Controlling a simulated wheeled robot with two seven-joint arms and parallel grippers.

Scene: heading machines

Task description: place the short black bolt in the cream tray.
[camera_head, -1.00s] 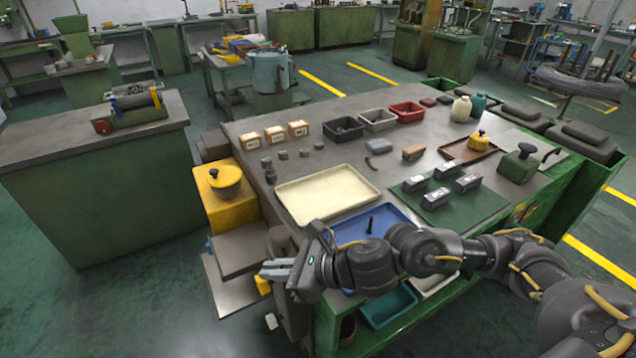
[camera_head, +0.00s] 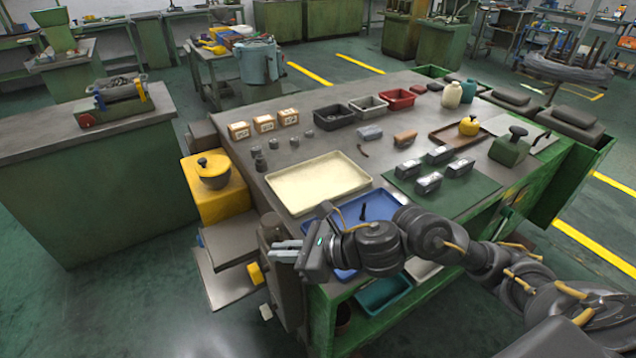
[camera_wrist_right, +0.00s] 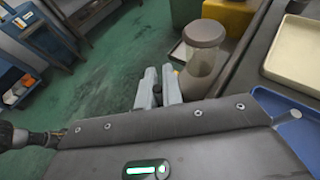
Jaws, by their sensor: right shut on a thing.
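The cream tray (camera_head: 318,183) lies empty on the bench, near its left front edge; its corner shows in the right wrist view (camera_wrist_right: 297,62). A black bolt (camera_head: 363,212) stands upright in the blue tray (camera_head: 388,206), in front of the cream tray. My right gripper (camera_head: 287,250) is off the bench's front left corner, in front of the cream tray and left of the blue one. In the right wrist view its fingers (camera_wrist_right: 159,88) are close together, and I cannot make out what is between them. My left gripper is not in view.
A grey cylindrical container (camera_wrist_right: 203,55) stands close beside the right fingers at the bench corner. A yellow box (camera_head: 215,202) is at the bench's left side. Small dark parts (camera_head: 272,152) and cardboard boxes (camera_head: 263,124) stand behind the cream tray. Green floor lies left.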

